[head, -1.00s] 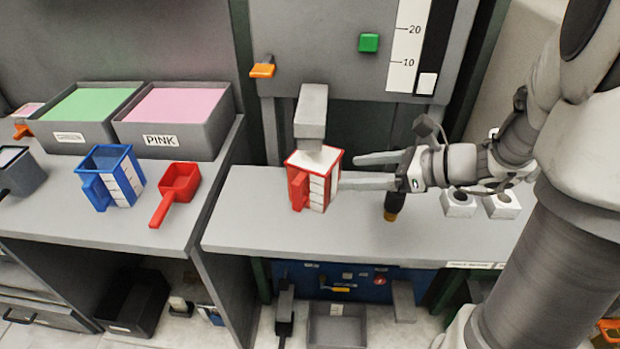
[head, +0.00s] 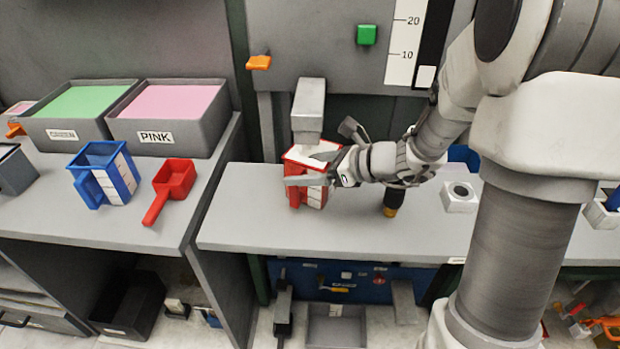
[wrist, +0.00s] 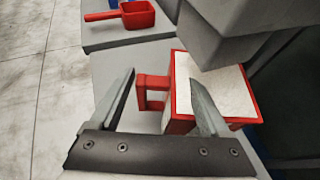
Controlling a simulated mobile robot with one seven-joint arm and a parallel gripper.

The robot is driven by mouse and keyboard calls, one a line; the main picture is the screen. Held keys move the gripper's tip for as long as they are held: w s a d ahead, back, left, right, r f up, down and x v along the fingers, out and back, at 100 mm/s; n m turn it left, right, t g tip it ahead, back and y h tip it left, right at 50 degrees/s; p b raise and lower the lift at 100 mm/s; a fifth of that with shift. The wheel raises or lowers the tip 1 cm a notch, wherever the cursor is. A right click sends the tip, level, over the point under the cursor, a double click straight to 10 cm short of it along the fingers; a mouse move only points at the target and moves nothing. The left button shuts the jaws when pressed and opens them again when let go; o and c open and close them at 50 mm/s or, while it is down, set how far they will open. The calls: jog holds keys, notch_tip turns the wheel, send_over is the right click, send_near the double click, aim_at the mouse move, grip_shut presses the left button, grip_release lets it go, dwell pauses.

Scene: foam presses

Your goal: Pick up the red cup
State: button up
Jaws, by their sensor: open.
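The red cup (head: 317,196) stands upright on the grey bench below the press's grey block. It has white scale strips on its side and white material up near its rim. In the wrist view the red cup (wrist: 178,118) shows its square rim and its handle (wrist: 153,82) on the left. My gripper (head: 301,170) is open and empty at the cup. In the wrist view my gripper (wrist: 162,77) has the handle between its fingers; the right finger overlaps the cup's white top. I cannot tell whether either finger touches the cup.
The press block (head: 309,105) hangs close over the cup. A blue cup (head: 107,175) and a red scoop (head: 170,187) stand on the left bench before the green and pink bins (head: 180,98). A dark bottle-like item (head: 391,199) stands right of the cup.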

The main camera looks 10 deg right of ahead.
jog(key=shift+c, duration=0.3)
grip_shut()
jog(key=shift+r, duration=0.15)
